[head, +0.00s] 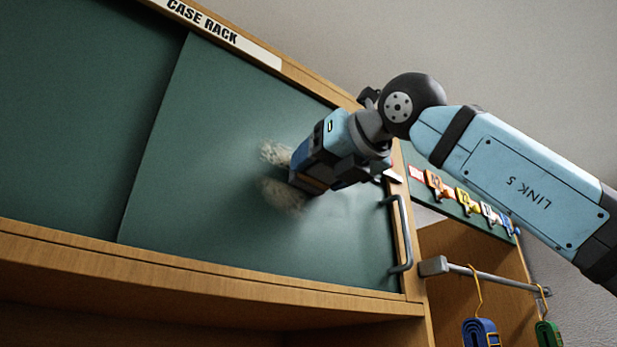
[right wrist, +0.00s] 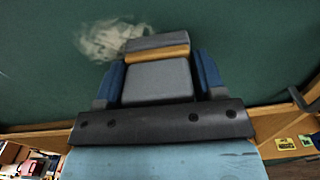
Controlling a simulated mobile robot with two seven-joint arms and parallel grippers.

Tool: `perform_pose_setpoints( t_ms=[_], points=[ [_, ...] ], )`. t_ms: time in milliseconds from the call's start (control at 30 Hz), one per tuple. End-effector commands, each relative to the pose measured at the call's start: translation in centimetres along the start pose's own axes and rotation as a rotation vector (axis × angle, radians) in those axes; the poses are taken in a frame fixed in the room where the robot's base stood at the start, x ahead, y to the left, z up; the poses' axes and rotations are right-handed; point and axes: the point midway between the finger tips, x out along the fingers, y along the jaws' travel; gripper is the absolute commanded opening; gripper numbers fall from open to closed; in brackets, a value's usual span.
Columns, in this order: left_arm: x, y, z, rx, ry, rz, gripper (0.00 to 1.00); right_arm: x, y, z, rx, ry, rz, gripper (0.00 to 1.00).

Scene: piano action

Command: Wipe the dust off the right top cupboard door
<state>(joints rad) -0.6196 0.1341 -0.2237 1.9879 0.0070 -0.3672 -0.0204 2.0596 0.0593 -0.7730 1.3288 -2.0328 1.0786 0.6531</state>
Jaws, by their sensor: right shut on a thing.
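The right top cupboard door (head: 205,150) is a dark green panel under the "CASE RACK" label, with a grey bar handle (head: 402,235) at its right edge. Two pale dust patches, an upper one (head: 272,152) and a lower one (head: 282,195), lie on it beside my right gripper (head: 308,165). One dust patch also shows in the right wrist view (right wrist: 108,40). My right gripper is shut on a grey block with a tan band (right wrist: 157,48), held between blue fingers at the door. Whether the block touches the door is unclear. My left gripper is out of view.
Another green door (head: 80,100) is at the left. A wooden ledge (head: 200,265) runs below the doors. Right of the cupboard are a board with coloured tags (head: 462,200) and a rail (head: 490,279) with blue (head: 481,332) and green (head: 548,334) straps hanging.

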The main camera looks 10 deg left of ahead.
Motion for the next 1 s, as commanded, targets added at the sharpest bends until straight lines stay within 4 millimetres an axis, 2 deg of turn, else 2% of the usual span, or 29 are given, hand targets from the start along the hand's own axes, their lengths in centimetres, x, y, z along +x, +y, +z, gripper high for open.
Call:
perform_pose_setpoints(
  t_ms=[167,600,1000],
  points=[
    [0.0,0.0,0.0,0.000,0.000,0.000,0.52,0.0,-0.5,0.1,0.000,0.000,0.000,0.44],
    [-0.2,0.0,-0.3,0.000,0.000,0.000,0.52,0.0,-3.9,0.4,0.000,0.000,0.000,0.44],
    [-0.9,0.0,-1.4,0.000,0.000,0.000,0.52,0.1,-3.7,2.3,-0.001,-0.001,0.001,0.44]
  ],
)
